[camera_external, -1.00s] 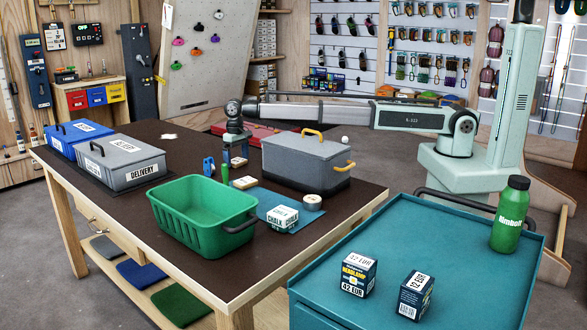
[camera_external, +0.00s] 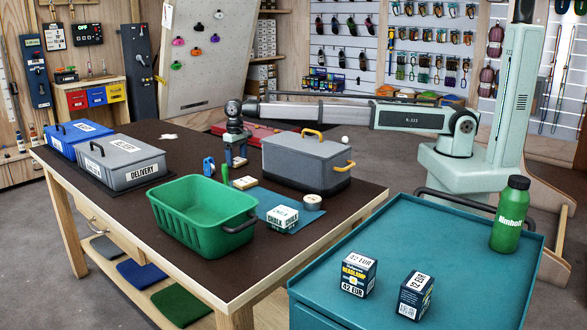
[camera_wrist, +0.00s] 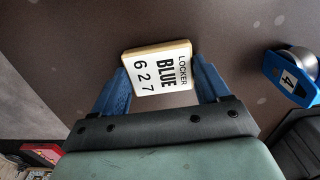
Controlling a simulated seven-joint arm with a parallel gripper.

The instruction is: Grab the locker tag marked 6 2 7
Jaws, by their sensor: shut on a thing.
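The locker tag (camera_wrist: 160,68) is a small pale block with a light wooden edge. Its white face reads LOCKER BLUE 6 2 7 in the wrist view. My gripper (camera_wrist: 162,82) has its two blue fingers against opposite sides of the tag and is shut on it. In the external view my gripper (camera_external: 236,160) points down over the dark table, behind the green basket and left of the grey cooler box.
Around my gripper stand the green basket (camera_external: 190,215), grey cooler box (camera_external: 305,165) and chalk box (camera_external: 282,218).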

